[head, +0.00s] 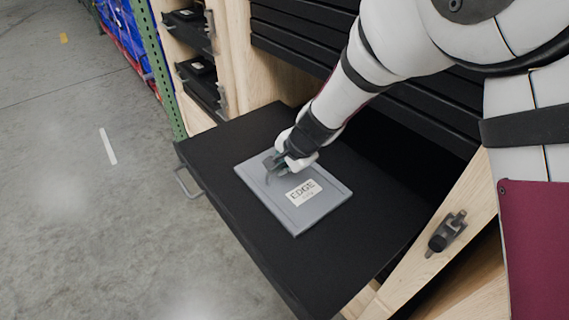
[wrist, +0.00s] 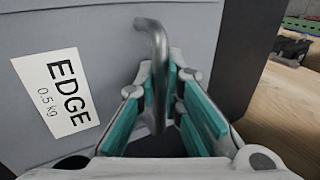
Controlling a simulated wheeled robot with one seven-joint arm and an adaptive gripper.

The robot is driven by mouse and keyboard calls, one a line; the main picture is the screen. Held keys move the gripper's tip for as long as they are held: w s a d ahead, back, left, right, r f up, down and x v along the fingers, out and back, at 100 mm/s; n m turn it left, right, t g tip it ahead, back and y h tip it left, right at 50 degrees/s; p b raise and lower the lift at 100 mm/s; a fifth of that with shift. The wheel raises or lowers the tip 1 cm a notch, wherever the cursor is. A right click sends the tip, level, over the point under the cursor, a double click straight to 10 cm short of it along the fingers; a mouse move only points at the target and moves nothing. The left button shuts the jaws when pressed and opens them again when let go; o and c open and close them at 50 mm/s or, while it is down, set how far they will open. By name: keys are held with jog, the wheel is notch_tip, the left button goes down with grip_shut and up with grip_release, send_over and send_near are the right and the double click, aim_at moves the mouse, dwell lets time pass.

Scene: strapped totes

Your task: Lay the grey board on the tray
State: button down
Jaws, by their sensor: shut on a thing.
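The grey board (head: 315,208) carries a white label reading "EDGE" and a bent metal handle. It lies flat over the black tray (head: 215,145), with tray surface showing all round it in the head view. I cannot tell whether it touches the tray or hovers just above. My gripper (head: 277,165) is at the board's upper middle. In the wrist view my gripper (wrist: 163,100) is shut on the handle of the board (wrist: 90,22), its teal-padded fingers on both sides of the bar.
The tray is pulled out of a wooden cabinet (head: 238,55) with black slats. A metal pull handle (head: 187,183) sits on the tray's left edge. A latch (head: 446,232) is on the wooden panel at right. Grey floor lies open at left.

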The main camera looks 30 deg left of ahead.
aim_at(295, 190)
jog(key=shift+r, duration=0.1)
jog(key=c, duration=1.7)
grip_release()
jog(key=p+v, duration=0.2)
jog(key=v, duration=1)
